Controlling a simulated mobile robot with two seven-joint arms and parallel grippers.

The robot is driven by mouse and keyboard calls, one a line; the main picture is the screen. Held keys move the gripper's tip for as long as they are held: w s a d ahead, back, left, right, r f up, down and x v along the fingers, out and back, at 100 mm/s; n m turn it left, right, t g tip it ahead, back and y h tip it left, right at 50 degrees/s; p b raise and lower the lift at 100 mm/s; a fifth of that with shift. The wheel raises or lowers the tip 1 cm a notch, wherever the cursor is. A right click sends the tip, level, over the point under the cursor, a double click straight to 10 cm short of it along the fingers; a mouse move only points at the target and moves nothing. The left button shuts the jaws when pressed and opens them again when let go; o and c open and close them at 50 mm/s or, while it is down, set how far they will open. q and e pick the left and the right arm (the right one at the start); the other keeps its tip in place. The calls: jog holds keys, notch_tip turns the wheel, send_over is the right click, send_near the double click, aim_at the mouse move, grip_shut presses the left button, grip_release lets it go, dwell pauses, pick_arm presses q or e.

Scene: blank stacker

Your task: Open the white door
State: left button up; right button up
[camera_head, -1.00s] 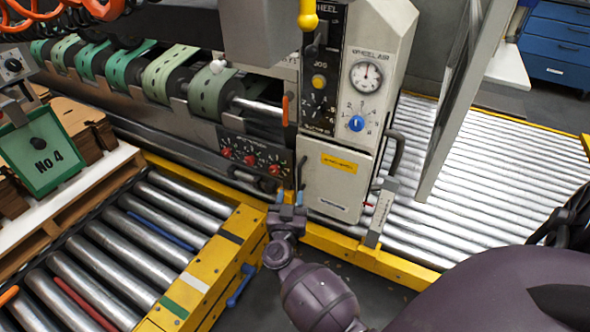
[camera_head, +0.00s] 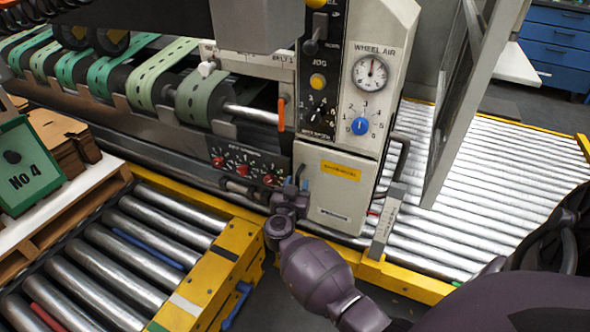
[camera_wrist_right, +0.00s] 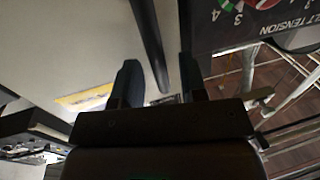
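The white door (camera_head: 338,198) is a pale panel with a yellow label on the lower front of the machine, below the dials. It looks closed. My right gripper (camera_head: 298,182) is at the door's left edge. In the right wrist view, the door (camera_wrist_right: 60,45) fills the upper left. The two fingers of my right gripper (camera_wrist_right: 160,82) stand apart there, and a dark bar (camera_wrist_right: 148,35) along the door's edge runs down between them. I cannot tell whether the fingers touch it. My left gripper is not in view.
A control panel with red knobs (camera_head: 242,170) sits just left of the door. A dark curved handle (camera_head: 398,155) and an upright plate (camera_head: 388,222) are on its right. Yellow rails (camera_head: 225,258) and rollers lie left; more rollers (camera_head: 470,190) lie right.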

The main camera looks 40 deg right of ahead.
jog(key=shift+w+d, duration=0.4)
jog(key=shift+d, duration=0.15)
jog(key=shift+c, duration=0.5)
grip_shut()
